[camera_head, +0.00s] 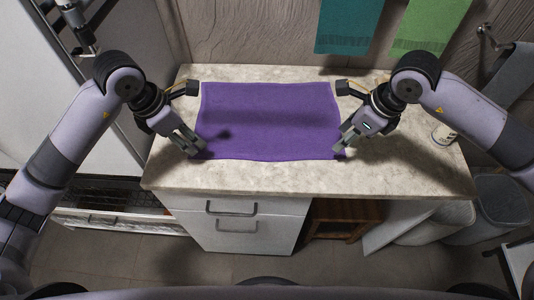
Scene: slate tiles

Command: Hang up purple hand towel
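A purple hand towel (268,118) lies spread flat on a pale stone counter (250,178). My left gripper (195,119) is at the towel's left edge, with its fingers wide apart, one by the far left corner and one over the near left corner. My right gripper (341,119) is at the right edge in the same way, one finger by the far right corner and one over the near right corner. Both look open. I cannot tell whether the near fingers touch the cloth.
A teal towel (347,25) and a green towel (431,25) hang above the back of the counter. A grey towel (514,105) hangs at the right. A small white container (443,134) is at the counter's right. Drawers (240,225) are below.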

